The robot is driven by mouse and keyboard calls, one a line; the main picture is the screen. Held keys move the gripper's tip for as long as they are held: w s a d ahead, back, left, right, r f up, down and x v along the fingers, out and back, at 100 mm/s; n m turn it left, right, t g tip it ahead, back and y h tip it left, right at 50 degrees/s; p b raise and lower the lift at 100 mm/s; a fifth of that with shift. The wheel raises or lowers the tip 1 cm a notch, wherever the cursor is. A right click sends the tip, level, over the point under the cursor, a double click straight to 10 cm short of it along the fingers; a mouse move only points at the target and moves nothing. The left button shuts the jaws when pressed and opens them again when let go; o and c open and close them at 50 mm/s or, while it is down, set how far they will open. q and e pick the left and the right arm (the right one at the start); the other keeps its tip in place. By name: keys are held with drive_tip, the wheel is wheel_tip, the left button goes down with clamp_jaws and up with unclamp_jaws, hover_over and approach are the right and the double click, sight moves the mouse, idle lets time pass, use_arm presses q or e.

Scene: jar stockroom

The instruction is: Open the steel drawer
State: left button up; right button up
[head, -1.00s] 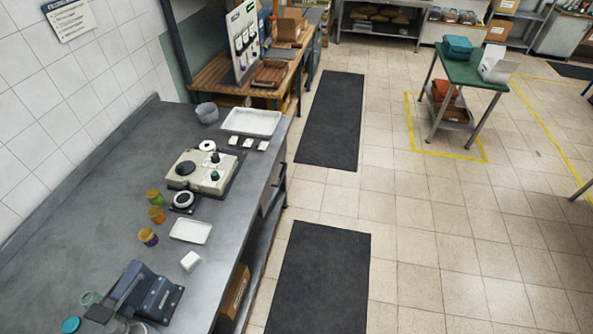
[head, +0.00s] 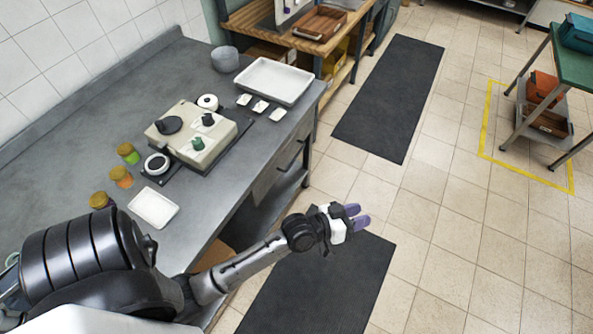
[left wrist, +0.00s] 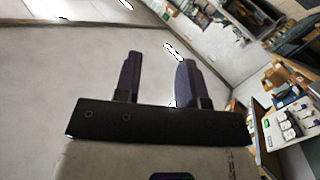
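The steel drawer (head: 277,172) is in the front of the grey workbench (head: 100,100), under the top, with a dark bar handle on its face. It looks shut in the head view. My left gripper (head: 362,217) is out over the floor mat, to the right of the drawer and nearer to me, apart from it. Its two purple fingers stand apart and hold nothing; they also show in the left wrist view (left wrist: 157,80). I cannot make out the drawer in the left wrist view. My right gripper is not in view.
On the bench are a beige device (head: 196,137), a large white tray (head: 273,81), a small white tray (head: 153,207), a grey bowl (head: 225,60) and several jars. A dark mat (head: 390,95) lies on the floor. The aisle beside the bench is clear.

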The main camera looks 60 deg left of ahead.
use_arm(q)
drive_tip(key=w+a+f+n+t+y+b, duration=0.4)
drive_tip(key=w+a+n+t+b, duration=0.1)
drive_tip(key=w+b, duration=0.1)
drive_tip(key=n+g+y+b, duration=1.95)
drive_tip(key=n+g, duration=0.35)
drive_tip(key=n, duration=0.7)
approach(294, 158)
drive_tip(key=a, duration=0.6)
drive_tip(key=a+r, duration=0.1)
drive_tip(key=a, duration=0.3)
drive_tip(key=shift+s, duration=0.4)
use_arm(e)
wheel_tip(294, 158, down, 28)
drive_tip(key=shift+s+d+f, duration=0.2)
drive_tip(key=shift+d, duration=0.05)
use_arm(q)
clamp_jaws()
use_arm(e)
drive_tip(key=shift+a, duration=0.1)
